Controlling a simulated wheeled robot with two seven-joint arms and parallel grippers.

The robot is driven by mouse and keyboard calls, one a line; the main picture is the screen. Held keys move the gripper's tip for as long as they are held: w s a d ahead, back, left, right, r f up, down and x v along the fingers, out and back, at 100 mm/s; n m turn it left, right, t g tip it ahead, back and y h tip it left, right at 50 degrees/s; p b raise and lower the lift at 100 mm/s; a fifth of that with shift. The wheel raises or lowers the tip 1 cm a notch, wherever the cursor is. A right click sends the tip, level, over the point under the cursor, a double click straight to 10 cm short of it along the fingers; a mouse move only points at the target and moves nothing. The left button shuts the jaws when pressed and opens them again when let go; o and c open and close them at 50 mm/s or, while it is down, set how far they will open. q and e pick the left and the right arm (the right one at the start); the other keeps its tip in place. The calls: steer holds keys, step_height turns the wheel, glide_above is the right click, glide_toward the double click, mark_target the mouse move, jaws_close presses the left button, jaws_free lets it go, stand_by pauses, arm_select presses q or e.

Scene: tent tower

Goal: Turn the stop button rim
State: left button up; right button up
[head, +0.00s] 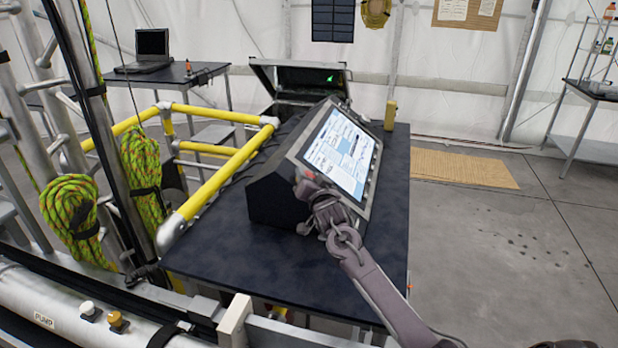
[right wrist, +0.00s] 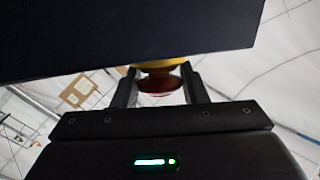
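The stop button (right wrist: 160,84) is a red round knob on a yellow base (right wrist: 164,68) in the right wrist view. It sits at the edge of the dark console housing, between the two fingers of my right gripper (right wrist: 161,92). The fingers stand on either side of the knob, close to its rim; I cannot tell if they touch it. In the head view my right gripper (head: 317,196) is at the near lower-left corner of the console (head: 283,190), and the button is mostly hidden by it. My left gripper is not in view.
The console's lit screen (head: 341,150) faces right on a dark table (head: 225,254). An open case (head: 300,80) stands behind it. Yellow rails (head: 222,178) and coiled green ropes (head: 75,215) are at left. The floor at right (head: 500,250) is clear.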

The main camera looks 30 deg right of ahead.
steer(key=shift+c, duration=0.5)
steer(key=shift+a+r+m+g+h+p, duration=0.1)
steer(key=shift+a+m+g+h+p, duration=0.05)
steer(key=shift+m+g+h+p, duration=1.2)
steer(key=m+g+h, duration=0.1)
steer(key=m+g, duration=0.2)
steer(key=shift+p, duration=0.3)
steer(key=shift+m+g+h, duration=0.35)
steer(key=shift+m+g, duration=0.2)
steer(key=shift+g, duration=0.2)
steer(key=shift+f, duration=0.25)
